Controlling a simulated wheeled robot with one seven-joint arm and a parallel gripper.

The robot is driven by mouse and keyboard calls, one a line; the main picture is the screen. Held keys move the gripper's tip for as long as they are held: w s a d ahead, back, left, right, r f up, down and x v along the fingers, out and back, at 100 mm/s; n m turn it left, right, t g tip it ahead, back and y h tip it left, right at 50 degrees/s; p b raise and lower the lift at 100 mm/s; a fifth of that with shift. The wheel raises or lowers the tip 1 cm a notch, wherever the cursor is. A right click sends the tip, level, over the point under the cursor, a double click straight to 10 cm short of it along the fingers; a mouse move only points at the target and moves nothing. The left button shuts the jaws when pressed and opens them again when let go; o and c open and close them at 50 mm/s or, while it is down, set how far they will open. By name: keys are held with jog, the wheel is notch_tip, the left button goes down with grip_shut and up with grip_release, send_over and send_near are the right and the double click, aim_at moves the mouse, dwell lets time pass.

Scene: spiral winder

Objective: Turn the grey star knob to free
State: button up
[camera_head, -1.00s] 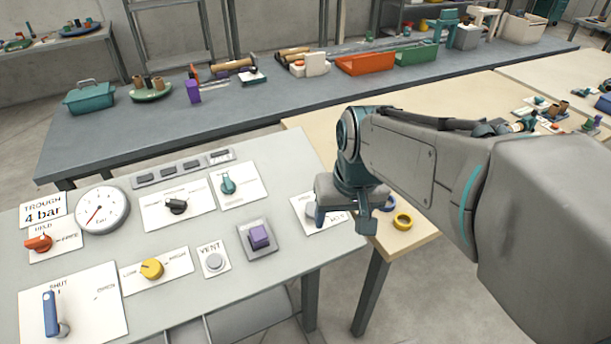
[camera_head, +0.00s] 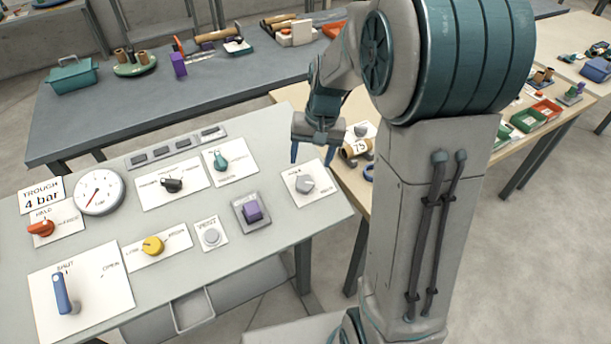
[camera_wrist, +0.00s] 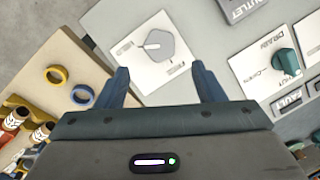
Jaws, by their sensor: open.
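The grey star knob (camera_head: 304,184) sits on a white plate (camera_head: 322,199) at the right end of the panel, uncovered in the head view. In the wrist view the grey star knob (camera_wrist: 161,45) lies beyond and between the fingertips. A white mark on it points to the left of the picture, toward a small label that seems to read HELD. Another label, seemingly FREE, is at its lower right there. My gripper (camera_head: 312,158) is open and empty, fingers pointing down, just behind the knob in the head view. In the wrist view my gripper (camera_wrist: 161,72) shows both fingers apart, not touching the knob.
A teal knob (camera_head: 221,162), a purple block-shaped button (camera_head: 252,211) and a grey round button (camera_head: 211,237) are on the panel left of the star knob. A wooden table with a yellow ring (camera_wrist: 57,74) and a blue ring (camera_wrist: 82,94) adjoins the panel.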

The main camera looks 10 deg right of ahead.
aim_at(305, 181)
jog(key=f, duration=0.2)
jog(key=a+f, duration=0.1)
jog(key=f, duration=0.2)
jog(key=f+p, duration=0.1)
jog(key=f, duration=0.2)
jog(key=shift+w+a+f, duration=0.15)
jog(key=shift+w+f, duration=0.05)
jog(key=c, duration=1)
